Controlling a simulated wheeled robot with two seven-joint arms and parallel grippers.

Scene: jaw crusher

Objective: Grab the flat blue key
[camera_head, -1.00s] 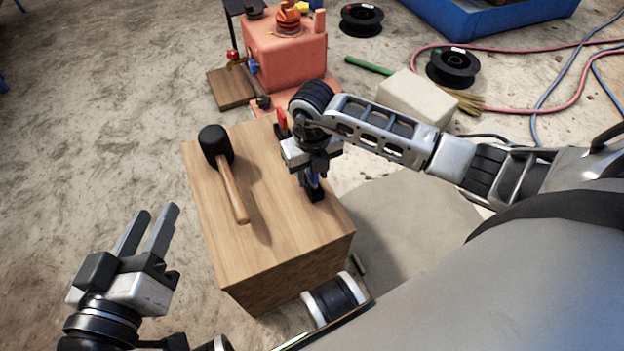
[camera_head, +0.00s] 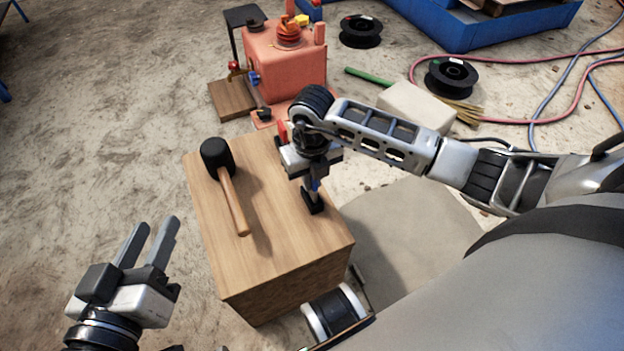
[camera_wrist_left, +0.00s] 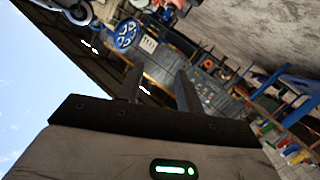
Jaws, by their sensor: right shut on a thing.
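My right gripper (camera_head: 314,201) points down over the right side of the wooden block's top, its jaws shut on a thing. A small bit of blue (camera_head: 316,184) shows between its fingers and looks like the flat blue key; the rest is hidden by the gripper. The fingertips are at or just above the wood; I cannot tell if they touch it. My left gripper (camera_head: 154,226) is open and empty, left of the block. Its two spread fingers (camera_wrist_left: 158,90) also show in the left wrist view, with nothing between them.
A black-headed mallet (camera_head: 228,190) lies on the wooden block (camera_head: 270,262), left of my right gripper. A red thing (camera_head: 282,133) is partly hidden behind that gripper. The red jaw crusher (camera_head: 285,65) stands beyond the block. Cable spools (camera_head: 452,76) and hoses lie at the back right.

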